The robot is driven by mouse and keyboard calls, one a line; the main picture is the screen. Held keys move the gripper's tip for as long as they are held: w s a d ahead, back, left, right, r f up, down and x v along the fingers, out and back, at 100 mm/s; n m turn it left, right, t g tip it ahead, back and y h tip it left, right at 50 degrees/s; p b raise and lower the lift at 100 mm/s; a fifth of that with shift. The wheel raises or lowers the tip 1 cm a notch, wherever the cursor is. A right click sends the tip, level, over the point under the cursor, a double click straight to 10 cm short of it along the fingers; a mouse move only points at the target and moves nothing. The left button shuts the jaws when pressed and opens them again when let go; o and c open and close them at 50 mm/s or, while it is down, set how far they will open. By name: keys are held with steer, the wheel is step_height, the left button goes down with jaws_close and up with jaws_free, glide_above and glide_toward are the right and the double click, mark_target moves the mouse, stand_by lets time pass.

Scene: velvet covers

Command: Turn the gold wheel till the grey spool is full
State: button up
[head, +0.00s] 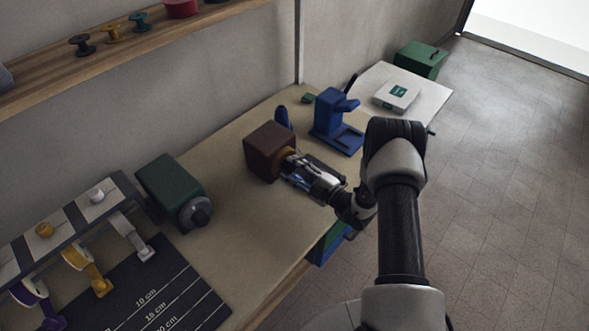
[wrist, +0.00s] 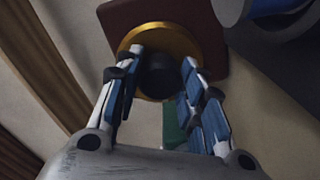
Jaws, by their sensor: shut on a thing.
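The gold wheel (head: 283,161) is on the front of a dark brown box (head: 263,148) standing on the table. In the wrist view the gold wheel (wrist: 158,32) shows as a disc with a dark round middle. My gripper (head: 298,172) is shut on the gold wheel, with one finger at each side of it; the wrist view also shows my gripper (wrist: 160,70). The fingers hide part of the rim. A grey round part (head: 196,212) sits on the front of a green box (head: 168,186); I cannot tell whether it is the grey spool, or how full it is.
A blue device (head: 335,122) stands just behind and right of the brown box. A spool rack (head: 70,235) and a dark ruled mat (head: 160,290) lie at front left. A shelf (head: 110,60) with several spools runs along the wall. Open table lies between the two boxes.

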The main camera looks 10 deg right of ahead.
steer(key=m, duration=0.6)
steer(key=shift+m, duration=0.3)
stand_by(0.4)
steer(key=o, duration=1.1)
steer(key=shift+c, duration=0.2)
steer(key=v, duration=1.2)
steer(key=shift+a, duration=0.1)
